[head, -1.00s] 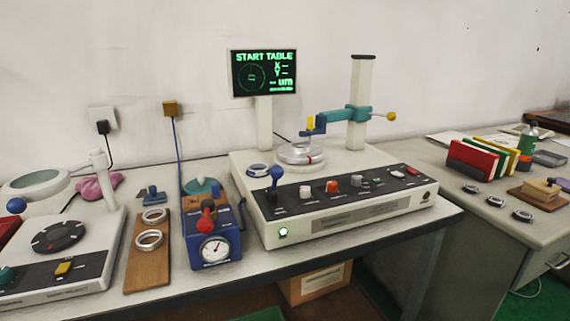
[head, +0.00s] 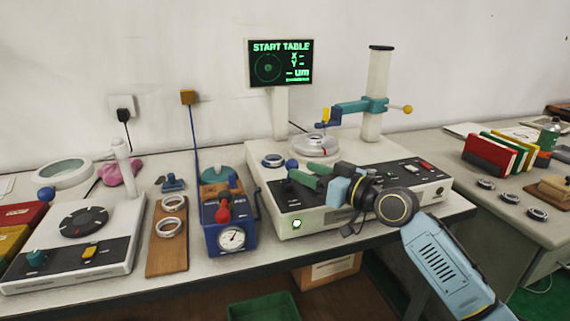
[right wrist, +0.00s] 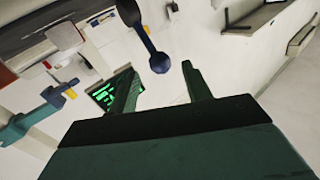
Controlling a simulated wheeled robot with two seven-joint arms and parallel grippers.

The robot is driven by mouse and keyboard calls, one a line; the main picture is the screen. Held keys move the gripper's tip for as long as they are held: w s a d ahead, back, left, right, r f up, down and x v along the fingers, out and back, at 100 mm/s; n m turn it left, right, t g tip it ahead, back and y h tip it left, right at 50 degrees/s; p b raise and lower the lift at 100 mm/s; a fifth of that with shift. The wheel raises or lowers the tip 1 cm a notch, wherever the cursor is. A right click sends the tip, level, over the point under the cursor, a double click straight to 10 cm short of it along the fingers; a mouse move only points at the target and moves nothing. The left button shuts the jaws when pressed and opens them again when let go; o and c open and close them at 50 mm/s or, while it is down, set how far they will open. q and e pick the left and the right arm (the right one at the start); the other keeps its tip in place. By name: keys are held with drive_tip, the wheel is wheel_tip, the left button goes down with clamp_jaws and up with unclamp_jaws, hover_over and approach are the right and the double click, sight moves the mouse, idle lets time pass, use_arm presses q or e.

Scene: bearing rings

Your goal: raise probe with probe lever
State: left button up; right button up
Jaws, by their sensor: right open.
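The probe lever, with a blue ball knob (head: 292,164), stands at the left end of the measuring machine's (head: 350,215) dark panel. My right gripper (head: 299,170) is open at the lever, its green fingers pointing left and partly hiding the stalk. In the right wrist view the blue ball (right wrist: 160,62) shows between the two open fingertips (right wrist: 158,72); contact cannot be made out. The probe (head: 325,116), blue and yellow, hangs from a teal arm (head: 352,107) over a silver ring (head: 316,146) on the round table. My left gripper is not in view.
A monitor (head: 280,64) reading START TABLE stands behind the machine. Left are a blue gauge box (head: 230,238) and a wooden board (head: 166,262) with two rings. On the right bench lie several rings and upright coloured folders (head: 488,156). My right forearm crosses the machine's front right.

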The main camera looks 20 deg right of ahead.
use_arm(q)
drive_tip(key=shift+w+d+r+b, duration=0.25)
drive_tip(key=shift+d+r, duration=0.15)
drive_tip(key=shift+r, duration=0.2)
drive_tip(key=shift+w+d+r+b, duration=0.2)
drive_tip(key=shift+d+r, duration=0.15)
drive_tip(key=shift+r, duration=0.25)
use_arm(e)
drive_tip(key=x, duration=0.7)
clamp_jaws()
